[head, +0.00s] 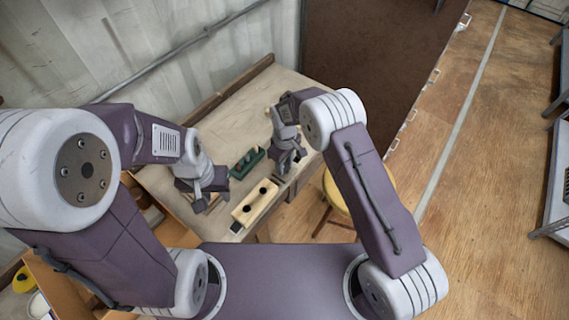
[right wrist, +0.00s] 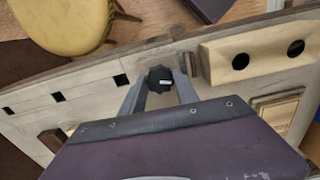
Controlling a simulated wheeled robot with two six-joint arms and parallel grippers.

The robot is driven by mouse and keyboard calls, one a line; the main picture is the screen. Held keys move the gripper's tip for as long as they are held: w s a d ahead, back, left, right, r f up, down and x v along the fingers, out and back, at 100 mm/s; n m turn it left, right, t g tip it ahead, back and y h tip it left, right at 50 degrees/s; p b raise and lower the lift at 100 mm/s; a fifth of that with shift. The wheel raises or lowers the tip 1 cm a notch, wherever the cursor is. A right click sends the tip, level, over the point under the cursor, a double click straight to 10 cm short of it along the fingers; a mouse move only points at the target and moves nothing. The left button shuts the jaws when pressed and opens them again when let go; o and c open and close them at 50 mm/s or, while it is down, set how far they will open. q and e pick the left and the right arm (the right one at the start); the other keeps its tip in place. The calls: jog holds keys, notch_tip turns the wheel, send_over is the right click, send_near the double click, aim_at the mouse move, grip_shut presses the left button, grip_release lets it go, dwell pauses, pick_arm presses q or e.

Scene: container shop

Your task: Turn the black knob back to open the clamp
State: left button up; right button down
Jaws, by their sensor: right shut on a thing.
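The black knob (right wrist: 160,79), with a small white mark on it, sits at the edge of the workbench (right wrist: 85,92) in the right wrist view. My right gripper (right wrist: 161,84) has one finger on each side of the knob and is shut on it. In the head view my right gripper (head: 284,172) is at the bench's right edge and hides the knob. My left gripper (head: 208,200) hangs over the bench's near left part, apart from the knob; its jaws are too unclear to judge. I cannot clearly make out the clamp's jaws.
A pale wooden block (head: 243,214) with dark round holes lies on the bench, between and nearer than my grippers. A green holder (head: 241,170) stands behind it. A round yellow stool (right wrist: 62,22) is beside the bench. The bench's far part is clear.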

aim_at(285, 166)
jog(key=shift+w+r+n, duration=0.1)
jog(key=shift+n, duration=1.5)
jog(key=c, duration=0.9)
grip_release()
notch_tip(285, 166, up, 9)
jog(key=shift+b, duration=0.4)
